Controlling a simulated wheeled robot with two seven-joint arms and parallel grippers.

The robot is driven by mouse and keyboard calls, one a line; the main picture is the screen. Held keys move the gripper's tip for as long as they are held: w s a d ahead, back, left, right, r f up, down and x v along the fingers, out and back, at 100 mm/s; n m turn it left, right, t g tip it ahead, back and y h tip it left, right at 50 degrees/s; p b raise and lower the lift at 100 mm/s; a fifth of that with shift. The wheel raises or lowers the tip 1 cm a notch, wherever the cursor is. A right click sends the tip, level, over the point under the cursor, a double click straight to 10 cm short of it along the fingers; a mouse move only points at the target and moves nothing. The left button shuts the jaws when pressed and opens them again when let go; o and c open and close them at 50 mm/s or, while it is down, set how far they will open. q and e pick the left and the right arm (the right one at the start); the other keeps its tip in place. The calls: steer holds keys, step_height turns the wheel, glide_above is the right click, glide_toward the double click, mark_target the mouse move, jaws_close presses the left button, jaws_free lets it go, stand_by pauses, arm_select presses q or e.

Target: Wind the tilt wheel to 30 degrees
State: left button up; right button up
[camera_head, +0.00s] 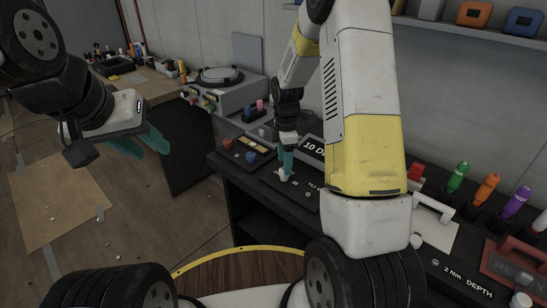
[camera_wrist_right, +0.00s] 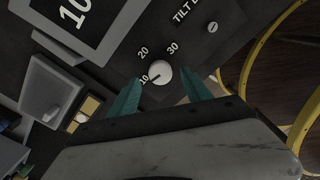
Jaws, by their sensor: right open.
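The tilt wheel is a small white round knob (camera_wrist_right: 159,73) on a dark panel (camera_wrist_right: 205,50) marked 10, 20 and 30. Its dark pointer mark is turned toward the 10. A display (camera_head: 313,147) behind it begins with "10 D"; the rest is hidden by my right arm. My right gripper (camera_wrist_right: 163,82) is open, its teal fingertips on either side of the knob; contact cannot be told. In the head view the right gripper (camera_head: 287,168) points down at the knob (camera_head: 284,177). My left gripper (camera_head: 153,148) is open and empty, above the floor at left, away from the panel.
Blue and red knobs (camera_head: 251,157) and yellowish keys (camera_head: 257,145) sit left of the wheel. A round-topped device (camera_head: 220,76) and cluttered bench (camera_head: 150,85) are behind left. Floor at left is mostly clear.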

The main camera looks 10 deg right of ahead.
steer(key=shift+f, duration=2.35)
steer(key=shift+c, duration=0.5)
jaws_close()
